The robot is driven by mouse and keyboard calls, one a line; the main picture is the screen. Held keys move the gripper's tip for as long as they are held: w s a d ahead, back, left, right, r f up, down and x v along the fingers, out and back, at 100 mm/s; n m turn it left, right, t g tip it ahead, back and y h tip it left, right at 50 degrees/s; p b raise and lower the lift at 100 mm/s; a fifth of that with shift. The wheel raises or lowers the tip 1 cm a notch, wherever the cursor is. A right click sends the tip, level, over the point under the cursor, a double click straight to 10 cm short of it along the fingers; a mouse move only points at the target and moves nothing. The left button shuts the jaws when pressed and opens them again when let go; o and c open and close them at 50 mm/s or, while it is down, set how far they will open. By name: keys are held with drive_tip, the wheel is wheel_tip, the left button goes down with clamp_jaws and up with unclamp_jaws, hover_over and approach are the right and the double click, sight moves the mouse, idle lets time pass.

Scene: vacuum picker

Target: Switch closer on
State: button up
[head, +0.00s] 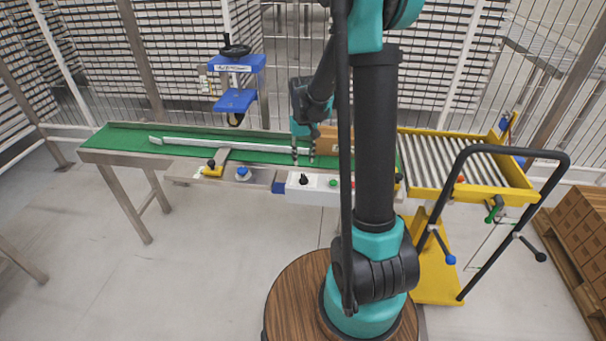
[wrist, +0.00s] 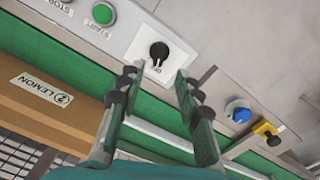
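A black rotary knob (head: 304,179) sits on the white control box (head: 318,194) at the conveyor's front side. In the wrist view the knob (wrist: 159,50) sits on a white plate with a small label, partly readable, below it. My gripper (wrist: 158,78) is open and empty, its two fingers spread either side of the knob's line. The fingertips appear short of the knob; contact is not visible. In the head view my gripper (head: 302,153) points down over the green conveyor, behind the control box.
A cardboard box (wrist: 40,100) marked LEMON lies on the green conveyor (head: 115,135) close to my gripper. A blue knob (head: 243,173) and a yellow-black switch (head: 212,170) are left of the control box. A blue machine (head: 237,65) stands behind.

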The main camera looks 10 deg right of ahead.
sight(304, 176)
wheel_tip(304, 176, down, 8)
drive_tip(key=shift+r, duration=0.1)
drive_tip(key=shift+c, duration=0.2)
clamp_jaws()
